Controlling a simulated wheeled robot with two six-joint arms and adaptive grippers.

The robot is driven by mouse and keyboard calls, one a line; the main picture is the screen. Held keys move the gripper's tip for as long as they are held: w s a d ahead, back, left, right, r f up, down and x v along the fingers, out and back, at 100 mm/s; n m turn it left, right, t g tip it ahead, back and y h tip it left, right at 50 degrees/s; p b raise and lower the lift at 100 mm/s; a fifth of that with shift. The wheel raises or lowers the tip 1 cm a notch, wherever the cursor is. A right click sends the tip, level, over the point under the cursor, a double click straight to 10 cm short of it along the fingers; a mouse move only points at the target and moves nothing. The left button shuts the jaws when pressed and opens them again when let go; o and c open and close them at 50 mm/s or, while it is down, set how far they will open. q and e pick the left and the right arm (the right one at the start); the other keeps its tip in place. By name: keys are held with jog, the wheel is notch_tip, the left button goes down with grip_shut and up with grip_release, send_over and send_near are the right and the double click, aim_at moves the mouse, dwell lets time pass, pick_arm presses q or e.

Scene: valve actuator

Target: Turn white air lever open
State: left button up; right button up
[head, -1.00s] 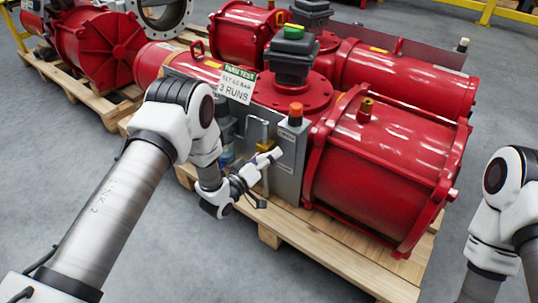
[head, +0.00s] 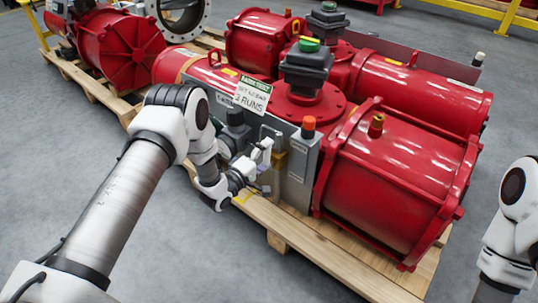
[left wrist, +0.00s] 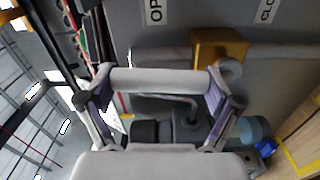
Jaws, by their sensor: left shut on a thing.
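The white lever (left wrist: 160,80) runs as a pale bar between my left gripper's purple-lined fingers in the left wrist view. My left gripper (left wrist: 158,95) is shut on it, against the grey control panel (head: 302,165) of the red actuator. In the head view the left gripper (head: 256,165) is small, just left of the brass fitting (head: 279,162); finger detail is hard to make out there. The brass fitting (left wrist: 220,46) also shows close to the bar in the left wrist view. Partly cut-off labels, "OP" (left wrist: 154,10) and another (left wrist: 267,10), sit on the panel. My right gripper is out of view.
The red actuator (head: 400,160) lies on a wooden pallet (head: 345,245). Grey floor (head: 170,265) is open in front.

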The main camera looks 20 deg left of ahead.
pick_arm(q)
jog(key=shift+a, duration=0.15)
dwell(0.3)
jog(key=o, duration=1.4)
jog(key=v, duration=1.2)
